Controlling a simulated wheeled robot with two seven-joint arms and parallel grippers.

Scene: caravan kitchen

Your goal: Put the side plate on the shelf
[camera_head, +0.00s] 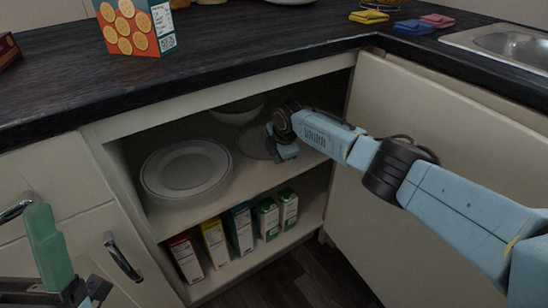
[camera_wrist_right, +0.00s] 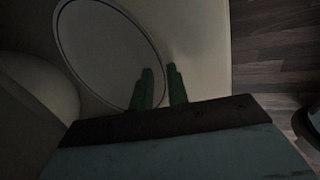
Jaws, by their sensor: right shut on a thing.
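The side plate (camera_head: 256,143) is a flat, pale round plate on the upper shelf (camera_head: 215,208) inside the open cupboard. It lies to the right of a stack of larger plates (camera_head: 186,171). My right gripper (camera_head: 283,152) reaches into the cupboard and is shut on the near right rim of the side plate. In the right wrist view the plate (camera_wrist_right: 105,50) looks flat on the shelf, with the green fingers (camera_wrist_right: 162,88) at its rim. My left gripper (camera_head: 42,225) shows at the lower left with a green finger pointing up; its jaw gap is unclear.
A bowl (camera_head: 236,114) stands behind the plates. Several cartons (camera_head: 240,230) line the lower shelf. The open cupboard door (camera_head: 430,125) stands at the right, behind my right arm. The dark countertop (camera_head: 230,40) runs above, with an orange box (camera_head: 137,28).

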